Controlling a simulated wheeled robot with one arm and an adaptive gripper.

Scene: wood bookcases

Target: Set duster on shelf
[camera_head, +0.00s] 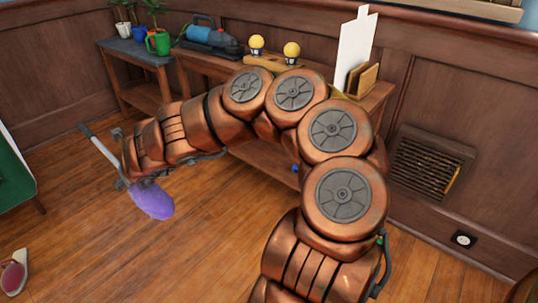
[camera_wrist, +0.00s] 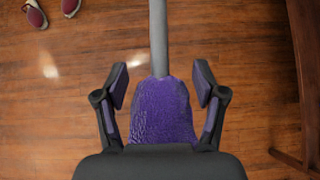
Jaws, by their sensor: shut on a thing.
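The duster has a fluffy purple head (camera_head: 152,201) and a grey handle (camera_head: 103,150). My gripper (camera_head: 119,165) is shut on it at the left, in the air over the floor. In the wrist view the duster's purple head (camera_wrist: 162,110) sits between the two fingers of my gripper (camera_wrist: 159,84), and the handle (camera_wrist: 158,38) points away toward the top. A low wooden shelf (camera_head: 268,163) runs along the back wall, to the right of the duster. My arm hides much of its middle and lower board.
The shelf top holds a blue machine (camera_head: 208,37), two yellow bulb-like objects (camera_head: 291,52) and a white card (camera_head: 355,45) in a wooden holder. Potted plants, including a green pot (camera_head: 158,42), stand on the left unit. Shoes (camera_head: 14,275) lie on the open floor, lower left.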

